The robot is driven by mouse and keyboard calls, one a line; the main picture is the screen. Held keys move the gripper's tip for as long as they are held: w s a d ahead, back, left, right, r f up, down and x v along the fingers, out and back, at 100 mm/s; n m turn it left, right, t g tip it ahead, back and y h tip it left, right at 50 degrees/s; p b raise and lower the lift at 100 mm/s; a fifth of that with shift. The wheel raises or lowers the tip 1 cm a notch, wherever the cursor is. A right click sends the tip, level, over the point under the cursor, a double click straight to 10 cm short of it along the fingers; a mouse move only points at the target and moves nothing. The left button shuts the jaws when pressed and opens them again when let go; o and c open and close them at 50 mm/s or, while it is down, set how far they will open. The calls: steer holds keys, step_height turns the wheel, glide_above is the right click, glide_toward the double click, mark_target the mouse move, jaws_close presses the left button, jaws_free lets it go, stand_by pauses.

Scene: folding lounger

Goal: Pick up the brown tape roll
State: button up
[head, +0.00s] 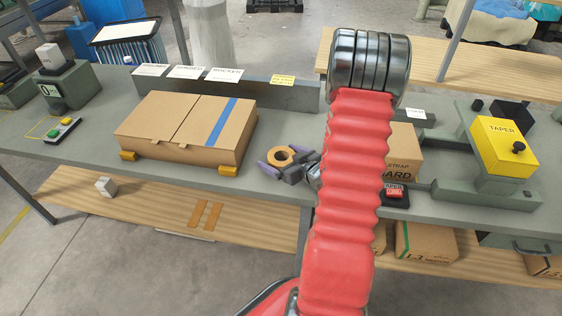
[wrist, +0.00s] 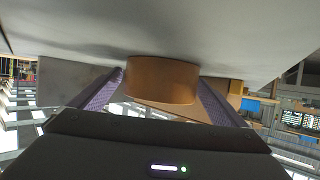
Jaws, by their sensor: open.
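The brown tape roll (head: 281,155) lies on the grey workbench, to the right of the large cardboard box. My gripper (head: 285,161) is low at the bench, open, with its purple-padded fingers on either side of the roll. In the wrist view the roll (wrist: 163,80) stands between the two fingers of my gripper (wrist: 160,86), close to both pads. Whether either pad touches it I cannot tell. My red arm hides the bench just right of the gripper in the head view.
The cardboard box (head: 188,125) with a blue stripe sits left of the roll. A low grey ledge (head: 300,94) with labels runs behind. A strap-guard carton (head: 403,150) and a yellow taper machine (head: 504,146) stand to the right. The bench's front edge is close.

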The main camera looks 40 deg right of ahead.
stand_by(0.3)
steer(key=c, duration=1.2)
